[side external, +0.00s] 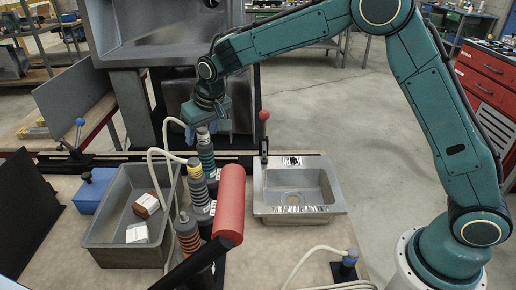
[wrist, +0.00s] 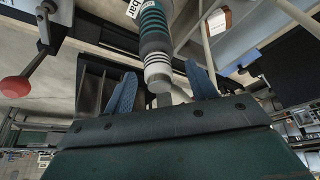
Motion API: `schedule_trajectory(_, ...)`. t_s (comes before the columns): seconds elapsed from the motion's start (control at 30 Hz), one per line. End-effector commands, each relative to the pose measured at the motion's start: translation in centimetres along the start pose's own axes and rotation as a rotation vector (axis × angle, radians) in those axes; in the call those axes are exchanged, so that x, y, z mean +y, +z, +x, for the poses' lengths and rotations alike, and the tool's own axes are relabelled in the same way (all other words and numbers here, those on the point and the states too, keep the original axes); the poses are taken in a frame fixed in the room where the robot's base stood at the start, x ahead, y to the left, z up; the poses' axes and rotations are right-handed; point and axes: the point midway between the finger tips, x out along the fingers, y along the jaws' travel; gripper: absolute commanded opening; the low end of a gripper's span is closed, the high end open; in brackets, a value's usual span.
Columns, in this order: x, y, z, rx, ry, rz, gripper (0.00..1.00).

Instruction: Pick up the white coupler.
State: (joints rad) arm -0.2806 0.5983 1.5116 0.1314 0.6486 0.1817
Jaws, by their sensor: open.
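The white coupler (side external: 204,141) stands upright at the far end of a row of three couplers. It has a pale ringed top and a dark body with teal bands. It also shows in the wrist view (wrist: 156,48), its pale end lying between my fingers in the picture. My gripper (side external: 188,132) is open and empty, close by the coupler's top on its left side. Both blue fingers (wrist: 161,90) are apart in the wrist view. I cannot tell whether they touch the coupler.
The yellow-topped coupler (side external: 197,180) and orange-banded coupler (side external: 188,238) stand nearer the camera. A red cylinder (side external: 231,200) is beside them. A grey bin (side external: 105,238) with small boxes is left, a metal sink (side external: 335,208) right. A red-knobbed lever (side external: 264,116) stands behind the sink. White hoses loop nearby.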

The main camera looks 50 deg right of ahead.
Motion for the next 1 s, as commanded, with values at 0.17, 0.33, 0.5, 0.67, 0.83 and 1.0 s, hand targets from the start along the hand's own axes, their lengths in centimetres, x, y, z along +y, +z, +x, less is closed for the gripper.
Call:
schedule_trajectory(0.17,-0.01,0.01,-0.03,0.0,0.0,0.0,0.57)
schedule_trajectory(0.33,-0.01,0.01,-0.03,0.0,0.0,0.0,0.31)
schedule_trajectory(0.5,-0.02,0.01,-0.04,0.0,0.0,0.0,0.11)
schedule_trajectory(0.67,-0.03,0.0,-0.05,0.0,0.0,0.0,0.11)
schedule_trajectory(0.83,-0.04,-0.04,-0.11,0.001,0.0,-0.001,0.11)
schedule_trajectory(1.0,-0.04,-0.31,-0.7,0.002,0.0,0.0,0.03)
